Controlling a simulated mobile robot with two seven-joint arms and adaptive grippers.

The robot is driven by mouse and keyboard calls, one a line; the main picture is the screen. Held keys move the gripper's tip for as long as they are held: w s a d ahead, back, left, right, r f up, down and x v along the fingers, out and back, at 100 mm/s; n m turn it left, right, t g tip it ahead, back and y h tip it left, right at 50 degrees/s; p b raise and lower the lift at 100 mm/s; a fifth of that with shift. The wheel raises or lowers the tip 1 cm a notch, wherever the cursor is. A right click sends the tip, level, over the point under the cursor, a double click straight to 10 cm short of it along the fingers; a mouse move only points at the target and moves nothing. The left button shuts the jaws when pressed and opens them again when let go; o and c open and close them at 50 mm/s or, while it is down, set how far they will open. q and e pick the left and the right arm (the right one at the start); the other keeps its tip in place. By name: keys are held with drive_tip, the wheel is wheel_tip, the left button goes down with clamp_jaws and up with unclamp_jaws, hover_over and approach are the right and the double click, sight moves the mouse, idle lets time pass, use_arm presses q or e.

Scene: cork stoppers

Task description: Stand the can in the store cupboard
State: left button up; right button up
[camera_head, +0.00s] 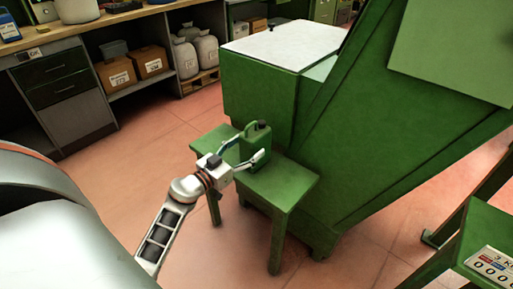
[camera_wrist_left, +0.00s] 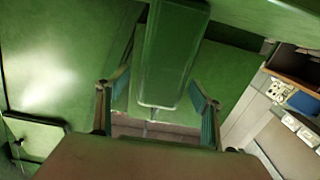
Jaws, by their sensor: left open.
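The can (camera_head: 257,136) is a green jerrycan with a dark cap, upright on a green bench (camera_head: 288,184) beside a large green machine. It also shows in the left wrist view as a green block (camera_wrist_left: 172,55). My left gripper (camera_head: 247,152) is open at the can, with one finger on each side of it. In the left wrist view the fingers (camera_wrist_left: 158,106) are spread, with the can's end between them and gaps visible at both sides. I cannot pick out the store cupboard with certainty. My right gripper is not in view.
The green machine (camera_head: 257,101) stands close behind the bench. A workbench with drawers (camera_head: 63,88), cardboard boxes (camera_head: 150,62) and pale sacks (camera_head: 186,58) is at the back left. A green stand (camera_head: 487,232) is at the right. Red floor is clear left of the bench.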

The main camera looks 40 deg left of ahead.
use_arm(q)
drive_tip(key=w, duration=0.2)
drive_tip(key=w+b, duration=0.1)
drive_tip(key=w, duration=0.1)
drive_tip(key=shift+f+b, duration=0.3)
drive_tip(key=shift+f, duration=0.1)
drive_tip(key=shift+w+r, duration=0.3)
drive_tip(key=shift+w, duration=0.2)
drive_tip(key=c, duration=1.6)
drive_tip(key=shift+r, duration=0.15)
clamp_jaws()
drive_tip(key=shift+r, duration=0.1)
